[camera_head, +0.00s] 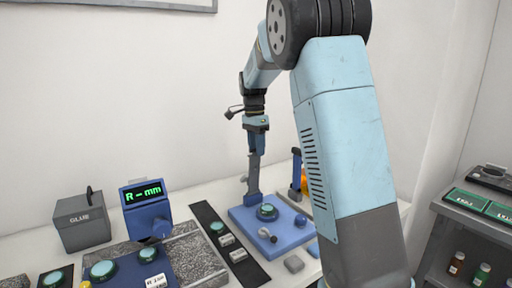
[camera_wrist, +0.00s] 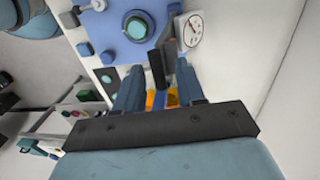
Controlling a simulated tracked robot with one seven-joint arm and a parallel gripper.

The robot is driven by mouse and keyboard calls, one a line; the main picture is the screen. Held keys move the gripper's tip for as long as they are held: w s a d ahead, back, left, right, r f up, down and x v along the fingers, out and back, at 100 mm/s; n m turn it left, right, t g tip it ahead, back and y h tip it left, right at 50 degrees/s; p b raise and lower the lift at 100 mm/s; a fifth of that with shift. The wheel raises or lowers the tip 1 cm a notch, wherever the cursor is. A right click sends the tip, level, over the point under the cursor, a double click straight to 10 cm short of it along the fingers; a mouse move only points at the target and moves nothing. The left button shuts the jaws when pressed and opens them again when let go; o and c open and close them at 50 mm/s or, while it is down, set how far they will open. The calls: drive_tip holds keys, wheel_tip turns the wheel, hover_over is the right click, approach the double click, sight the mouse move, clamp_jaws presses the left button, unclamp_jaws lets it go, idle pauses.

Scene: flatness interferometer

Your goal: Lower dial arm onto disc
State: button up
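The disc (camera_head: 267,211) is dark-rimmed with a teal top and lies on a blue base plate (camera_head: 243,219); it also shows in the wrist view (camera_wrist: 137,27). The dial arm (camera_head: 253,178) stands nearly upright at the plate's back left. Its white dial face (camera_wrist: 190,29) with a red needle shows in the wrist view. My gripper (camera_head: 253,150) is at the dial arm's upper end. In the wrist view my gripper (camera_wrist: 159,66) has its fingers apart, with a black handle (camera_wrist: 155,77) between them. Gaps show beside the handle; contact is not clear.
A blue post (camera_head: 297,172) with an orange object (camera_head: 304,181) behind it stands right of the dial arm. A blue display (camera_head: 146,205) reading "R-mm" and a grey GLUE box (camera_head: 82,221) stand left. A wall is behind the bench.

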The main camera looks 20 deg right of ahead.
clamp_jaws()
idle(0.4)
